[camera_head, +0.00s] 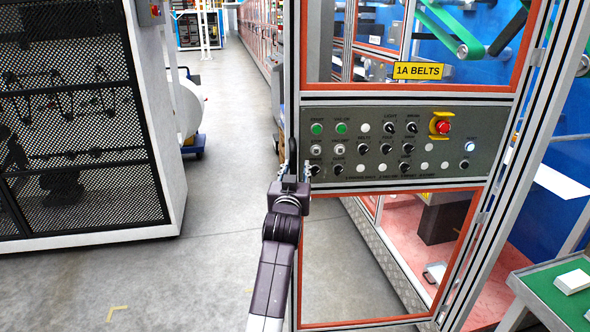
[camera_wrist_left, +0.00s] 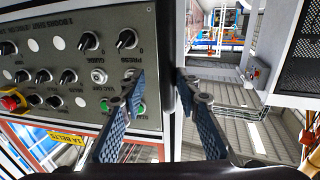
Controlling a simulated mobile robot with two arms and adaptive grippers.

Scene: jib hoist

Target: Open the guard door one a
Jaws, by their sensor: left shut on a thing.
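Guard door one a (camera_head: 399,97) fills the right middle of the head view, with a yellow "1A BELTS" label (camera_head: 418,71) and a grey control panel (camera_head: 390,170). Its hinge side is on the right. Concrete floor and the machine's base edge show through its lower window, so the door appears swung out from the machine. My left gripper (camera_head: 291,172) is at the door's left edge, shut on a dark upright handle (camera_head: 292,152). In the left wrist view, the fingers (camera_wrist_left: 160,82) lie either side of that edge beside the panel (camera_wrist_left: 70,60). My right gripper is out of view.
A black mesh cage with a white frame (camera_head: 174,140) stands at the left. A blue cart (camera_head: 192,147) stands beyond it. Open concrete floor lies left of the door. A green-topped table (camera_head: 545,290) stands at the lower right.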

